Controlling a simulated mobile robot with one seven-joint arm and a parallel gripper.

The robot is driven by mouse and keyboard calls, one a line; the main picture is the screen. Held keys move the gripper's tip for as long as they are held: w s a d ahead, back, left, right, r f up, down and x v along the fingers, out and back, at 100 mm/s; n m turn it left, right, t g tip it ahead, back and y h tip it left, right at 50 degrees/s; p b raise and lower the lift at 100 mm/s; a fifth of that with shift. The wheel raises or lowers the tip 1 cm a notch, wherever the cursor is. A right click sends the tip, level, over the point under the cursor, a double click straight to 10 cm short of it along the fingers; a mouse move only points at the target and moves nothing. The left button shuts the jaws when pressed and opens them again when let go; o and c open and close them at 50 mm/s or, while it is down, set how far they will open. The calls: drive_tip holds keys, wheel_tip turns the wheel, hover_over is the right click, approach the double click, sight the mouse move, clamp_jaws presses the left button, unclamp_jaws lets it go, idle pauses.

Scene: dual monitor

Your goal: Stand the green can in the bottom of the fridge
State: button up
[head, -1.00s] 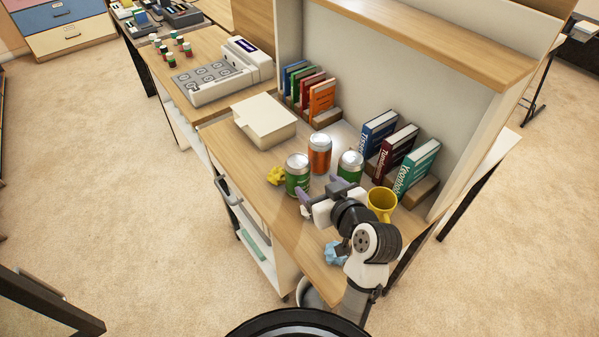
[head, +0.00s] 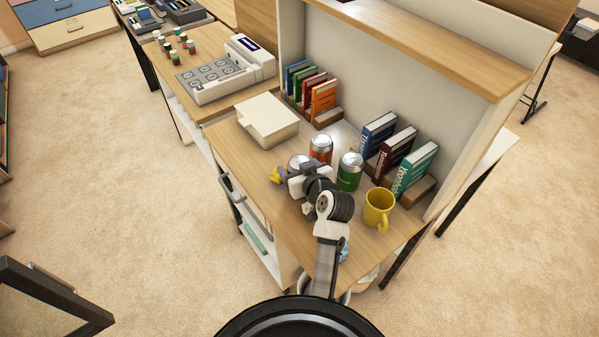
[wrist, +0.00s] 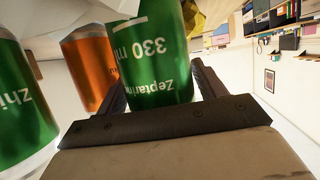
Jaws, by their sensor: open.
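Two green cans with silver tops stand on the wooden desk. The left green can (head: 298,160) is largely hidden by my gripper (head: 297,182) in the head view. In the wrist view, a green can (wrist: 155,50) stands between the two open fingers of my gripper (wrist: 160,75), with no clear grip on it. The other green can (head: 349,172) stands to the right; a second green can (wrist: 20,105) shows at the left in the wrist view. I cannot make out a fridge for certain; a white shelved unit (head: 285,262) with a grey handle (head: 226,187) is under the desk.
An orange can (head: 321,150) stands close behind the left green can. A yellow mug (head: 378,208) is at the right, and yellow crumpled paper (head: 277,175) is at the left. Books (head: 378,135) line the back panel. A cream box (head: 267,118) lies at the back left. The carpet at left is clear.

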drive_tip(key=shift+w+f, duration=0.1)
drive_tip(key=c, duration=0.9)
drive_tip(key=shift+c, duration=1)
drive_tip(key=shift+r, duration=0.25)
